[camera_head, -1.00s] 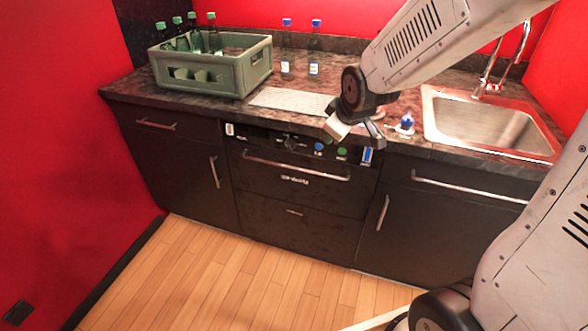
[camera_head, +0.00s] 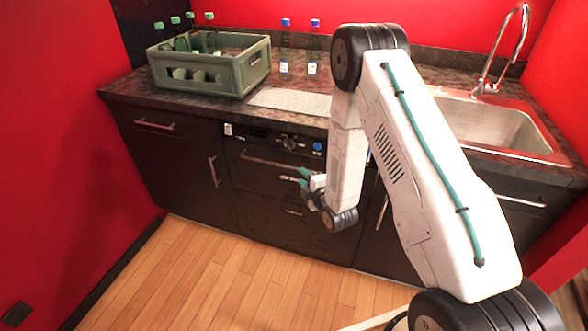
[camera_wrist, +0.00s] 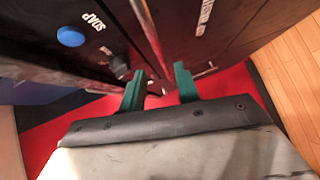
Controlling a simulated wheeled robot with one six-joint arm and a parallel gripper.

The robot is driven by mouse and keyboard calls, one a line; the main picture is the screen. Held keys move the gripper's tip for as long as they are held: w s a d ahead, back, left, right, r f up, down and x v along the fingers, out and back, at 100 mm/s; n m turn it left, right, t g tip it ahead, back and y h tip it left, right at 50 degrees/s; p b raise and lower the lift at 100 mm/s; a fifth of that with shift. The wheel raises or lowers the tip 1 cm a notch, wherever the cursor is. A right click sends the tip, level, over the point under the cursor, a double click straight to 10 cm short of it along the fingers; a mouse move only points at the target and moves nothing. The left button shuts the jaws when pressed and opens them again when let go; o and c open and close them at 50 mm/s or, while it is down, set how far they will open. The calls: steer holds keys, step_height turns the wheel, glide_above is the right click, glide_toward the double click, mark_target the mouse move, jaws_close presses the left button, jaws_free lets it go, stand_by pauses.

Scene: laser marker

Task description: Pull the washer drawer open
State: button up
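The washer drawer (camera_head: 262,180) is a black front in the middle of the cabinet row, and it looks closed. Its silver bar handle (camera_head: 262,159) runs along its top; the right part is hidden behind my arm. My gripper (camera_head: 291,178), with teal fingers, is in front of the drawer, close to the handle. In the wrist view my gripper (camera_wrist: 160,84) is open, its fingers apart with nothing clamped. There the handle (camera_wrist: 150,35) runs down towards the gap between the fingertips; I cannot tell whether they touch it.
A control panel with a blue SOAP button (camera_wrist: 70,36) and a dark knob (camera_wrist: 119,67) sits beside the handle. A green crate (camera_head: 215,76) of bottles, two blue-capped bottles and a sink (camera_head: 490,125) are on the worktop. The wooden floor (camera_head: 220,285) in front is clear.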

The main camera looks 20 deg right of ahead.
mark_target(294, 168)
steer(key=x, duration=0.7)
steer(key=shift+w+f, duration=0.15)
steer(key=shift+w, duration=0.2)
steer(key=shift+c, duration=0.2)
jaws_close()
